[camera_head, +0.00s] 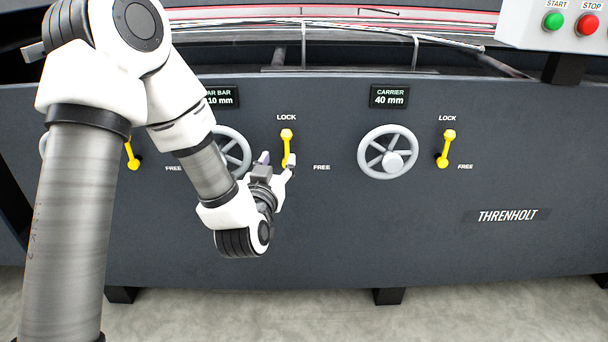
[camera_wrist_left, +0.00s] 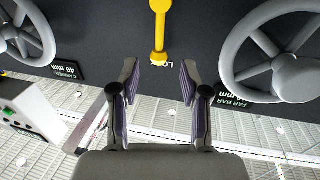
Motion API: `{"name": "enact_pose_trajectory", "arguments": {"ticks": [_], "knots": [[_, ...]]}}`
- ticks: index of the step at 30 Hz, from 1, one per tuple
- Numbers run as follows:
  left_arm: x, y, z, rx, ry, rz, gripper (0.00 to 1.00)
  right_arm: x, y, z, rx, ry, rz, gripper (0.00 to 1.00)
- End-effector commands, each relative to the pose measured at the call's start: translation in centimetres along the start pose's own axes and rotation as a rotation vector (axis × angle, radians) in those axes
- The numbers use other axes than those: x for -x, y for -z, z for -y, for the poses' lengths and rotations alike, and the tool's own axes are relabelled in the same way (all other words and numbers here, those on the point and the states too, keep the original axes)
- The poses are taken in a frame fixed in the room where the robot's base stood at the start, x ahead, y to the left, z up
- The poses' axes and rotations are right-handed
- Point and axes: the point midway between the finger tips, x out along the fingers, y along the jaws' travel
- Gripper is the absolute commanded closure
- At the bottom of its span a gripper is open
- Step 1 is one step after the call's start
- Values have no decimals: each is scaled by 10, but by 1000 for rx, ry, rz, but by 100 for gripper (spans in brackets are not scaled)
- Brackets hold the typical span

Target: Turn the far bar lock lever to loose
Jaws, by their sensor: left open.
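The far bar lock lever (camera_head: 287,146) is yellow and stands upright, its top end by the LOCK label, with FREE at its lower right. It also shows in the left wrist view (camera_wrist_left: 159,28), ahead of the fingers, with its knob end nearest them. My left gripper (camera_head: 278,163) is open at the lever's lower part in the head view, and its fingers partly cover the lever's base. In the left wrist view the two fingers (camera_wrist_left: 159,82) stand apart with nothing held between them. I cannot tell whether a finger touches the lever. My right gripper is not in view.
The far bar handwheel (camera_head: 235,150) is close on the left, partly behind my arm. The carrier handwheel (camera_head: 387,151) and carrier lock lever (camera_head: 446,149) are to the right. Another yellow lever (camera_head: 132,153) shows by my left arm. The lower panel is clear.

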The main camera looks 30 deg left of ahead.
Motion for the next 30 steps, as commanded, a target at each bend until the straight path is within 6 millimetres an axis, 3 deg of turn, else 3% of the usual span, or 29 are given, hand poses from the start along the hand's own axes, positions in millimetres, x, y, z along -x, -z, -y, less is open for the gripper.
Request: {"name": "enact_pose_trajectory", "arguments": {"ticks": [12, 22, 23, 26, 30], "knots": [[-66, 1, 0, 0, 0, -2, 54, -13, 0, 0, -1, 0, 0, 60], [-77, 2, -1, -1, -2, 1, 54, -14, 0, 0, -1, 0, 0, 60], [-77, 2, -1, -1, -2, 1, 61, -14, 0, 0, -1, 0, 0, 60], [-77, 2, -1, -1, -2, 1, 97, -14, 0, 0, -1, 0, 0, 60], [-77, 2, -1, -1, -1, 1, 100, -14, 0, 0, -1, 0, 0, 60]]}}
